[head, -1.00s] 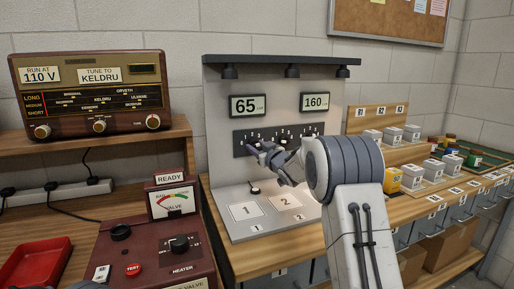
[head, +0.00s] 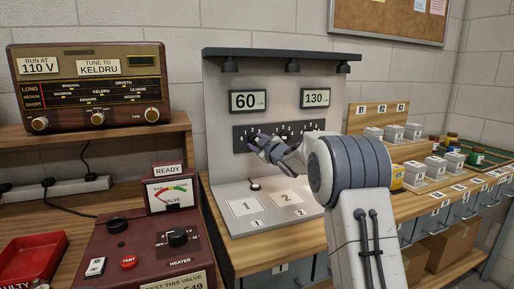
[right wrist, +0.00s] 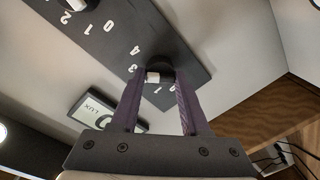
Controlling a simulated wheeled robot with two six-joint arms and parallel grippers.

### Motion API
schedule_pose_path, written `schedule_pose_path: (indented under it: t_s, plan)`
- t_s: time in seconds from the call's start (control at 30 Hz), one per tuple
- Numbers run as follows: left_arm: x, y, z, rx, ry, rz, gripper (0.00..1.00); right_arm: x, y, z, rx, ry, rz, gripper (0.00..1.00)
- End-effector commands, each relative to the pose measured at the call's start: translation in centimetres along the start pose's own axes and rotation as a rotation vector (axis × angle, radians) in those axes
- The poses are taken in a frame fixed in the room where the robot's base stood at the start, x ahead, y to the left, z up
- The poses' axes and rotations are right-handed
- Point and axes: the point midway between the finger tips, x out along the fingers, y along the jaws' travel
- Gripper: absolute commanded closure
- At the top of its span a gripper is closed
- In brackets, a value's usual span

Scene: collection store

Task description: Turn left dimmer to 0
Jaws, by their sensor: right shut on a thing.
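The black dimmer panel (head: 306,131) is on the grey upright board, with white numbers around its dials. My right gripper (head: 258,144) is at its left end, below the left display (head: 249,101), which reads 60. In the right wrist view, the purple fingers (right wrist: 161,82) are shut on the left dimmer knob (right wrist: 153,77), dark with a white mark; its exact setting is hard to read. The other knob (right wrist: 74,4) is at that view's top edge. My left gripper is not in view.
Pads marked 1 (head: 244,207) and 2 (head: 287,198) lie on the base below the panel, with a small black knob (head: 254,186) behind them. A radio (head: 90,90) and a red valve tester (head: 150,250) stand to the left. Small boxes (head: 413,131) stand at right.

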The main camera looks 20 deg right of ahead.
Motion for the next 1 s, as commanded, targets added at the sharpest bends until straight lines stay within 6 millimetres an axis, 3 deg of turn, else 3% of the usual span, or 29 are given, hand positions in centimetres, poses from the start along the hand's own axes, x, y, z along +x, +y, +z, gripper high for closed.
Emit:
schedule_pose_path:
  t_s: [1.0]
  plan:
    - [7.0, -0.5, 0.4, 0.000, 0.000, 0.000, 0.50, 0.0, -0.5, 0.1, -0.965, -0.065, -0.013, 1.00]
